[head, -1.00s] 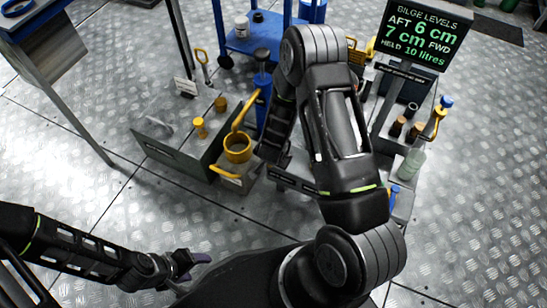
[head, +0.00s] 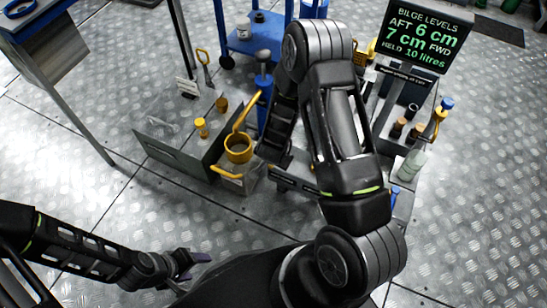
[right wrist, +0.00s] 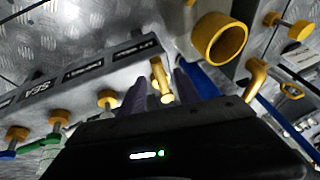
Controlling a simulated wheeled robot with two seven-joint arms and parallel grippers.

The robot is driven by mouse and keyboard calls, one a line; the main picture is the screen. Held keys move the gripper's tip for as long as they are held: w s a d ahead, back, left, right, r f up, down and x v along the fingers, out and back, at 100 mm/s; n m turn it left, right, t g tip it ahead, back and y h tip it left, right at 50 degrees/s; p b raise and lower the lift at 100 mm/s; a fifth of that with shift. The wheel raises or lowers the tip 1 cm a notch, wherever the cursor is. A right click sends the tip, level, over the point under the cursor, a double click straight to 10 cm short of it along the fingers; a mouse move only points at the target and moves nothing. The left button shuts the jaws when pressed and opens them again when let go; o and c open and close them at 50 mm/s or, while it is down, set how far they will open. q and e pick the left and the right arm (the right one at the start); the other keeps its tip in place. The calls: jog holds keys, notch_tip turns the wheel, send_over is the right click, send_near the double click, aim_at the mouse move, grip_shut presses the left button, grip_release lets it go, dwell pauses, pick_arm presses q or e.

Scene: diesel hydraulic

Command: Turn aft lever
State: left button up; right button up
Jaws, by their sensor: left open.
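My left gripper (head: 190,262) is open and empty, low at the left in the head view, well apart from the fittings. In the head view my right gripper is hidden behind its own arm. In the right wrist view my right gripper (right wrist: 160,95) has its two dark purple fingers apart, with a small yellow lever (right wrist: 161,78) showing between them. I cannot tell whether the fingers touch it, or whether it is the aft lever. A labelled grey manifold (right wrist: 85,72) runs beside it, with several yellow knobs.
A yellow cup-like ring (head: 238,148) with a long handle stands near the grey box (head: 180,152); a yellow ring (right wrist: 220,40) is close to my right fingers. The bilge sign (head: 425,35) stands at the back right. A blue cart (head: 250,40) is behind.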

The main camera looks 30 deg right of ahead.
jog(key=p+v, duration=0.1)
jog(key=v, duration=0.4)
jog(key=shift+s+a+r, duration=0.1)
jog(key=shift+r, duration=0.15)
jog(key=s+a+f+n+g+y, duration=0.3)
jog(key=s+a+n+y, duration=0.5)
jog(key=s+a, duration=1.05)
notch_tip(320, 180, up, 19)
jog(key=a+n+h+p, duration=0.1)
jog(key=p, duration=1.8)
jog(key=shift+w+a+n+p, duration=0.4)
jog(key=shift+w, duration=0.1)
